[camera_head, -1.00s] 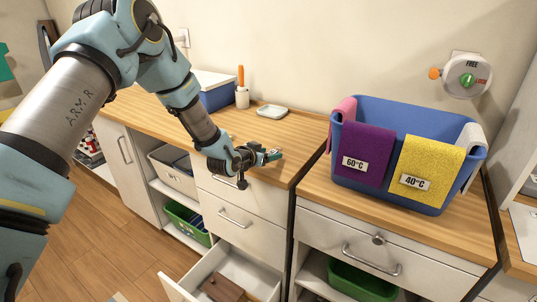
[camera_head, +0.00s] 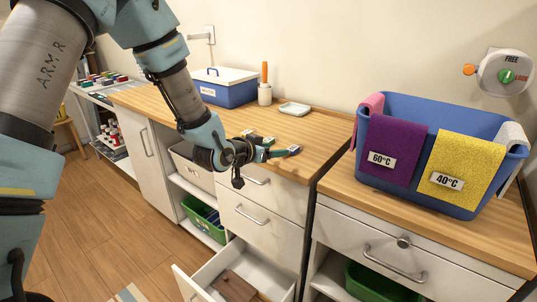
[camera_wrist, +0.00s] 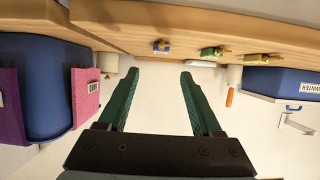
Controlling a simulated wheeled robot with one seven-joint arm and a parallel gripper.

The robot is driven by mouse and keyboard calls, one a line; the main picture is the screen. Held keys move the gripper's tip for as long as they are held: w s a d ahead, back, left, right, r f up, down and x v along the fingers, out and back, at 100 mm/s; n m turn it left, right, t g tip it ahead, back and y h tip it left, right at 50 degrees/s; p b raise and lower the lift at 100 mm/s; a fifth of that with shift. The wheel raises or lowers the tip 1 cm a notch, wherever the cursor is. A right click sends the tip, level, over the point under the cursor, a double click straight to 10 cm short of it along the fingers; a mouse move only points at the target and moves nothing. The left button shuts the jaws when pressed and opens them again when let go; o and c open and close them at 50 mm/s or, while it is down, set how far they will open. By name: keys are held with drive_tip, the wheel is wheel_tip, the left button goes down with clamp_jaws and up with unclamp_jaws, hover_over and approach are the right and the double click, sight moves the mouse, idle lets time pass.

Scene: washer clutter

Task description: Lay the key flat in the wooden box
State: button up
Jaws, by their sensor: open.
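My gripper (camera_head: 268,153) is open and empty, near the front edge of the wooden counter. In the wrist view my gripper (camera_wrist: 160,74) shows its two teal fingers apart with nothing between them. Three small coloured items lie on the counter near it: a yellow one (camera_wrist: 257,58), a green one (camera_wrist: 211,51) and a blue one (camera_wrist: 161,46). They are too small to tell whether one is the key. A brown wooden object, which looks like the wooden box (camera_head: 236,287), lies in the open lower drawer (camera_head: 262,267), partly cut off by the frame.
A blue bin (camera_head: 420,200) with cloths over its rim stands on the right counter. A lidded blue box (camera_head: 225,92), a cup (camera_head: 265,95) with an orange-handled tool and a pale tray (camera_head: 295,109) stand at the back. The open drawer juts over the floor.

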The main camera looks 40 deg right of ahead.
drive_tip(key=w+a+r+n+t+y, duration=0.1)
drive_tip(key=w+a+n+y, duration=0.4)
drive_tip(key=a, duration=0.9)
drive_tip(key=w+a+n+t+y, duration=0.1)
drive_tip(key=w+a+y, duration=0.4)
drive_tip(key=a, duration=0.9)
drive_tip(key=s+a+r+n+g+y, duration=0.1)
drive_tip(key=a+n, duration=0.3)
drive_tip(key=a, duration=0.9)
drive_tip(key=shift+s+a+r+y, duration=0.3)
drive_tip(key=shift+s+y, duration=0.1)
drive_tip(key=shift+s, duration=0.1)
drive_tip(key=shift+o, duration=0.5)
drive_tip(key=s+a+r+n+g+y, duration=0.1)
drive_tip(key=s+a+n+g, duration=0.2)
drive_tip(key=s+a, duration=0.5)
drive_tip(key=shift+a+r+n, duration=0.25)
drive_tip(key=shift+a+n, duration=0.15)
drive_tip(key=shift+a, duration=0.15)
drive_tip(key=shift+s, duration=0.1)
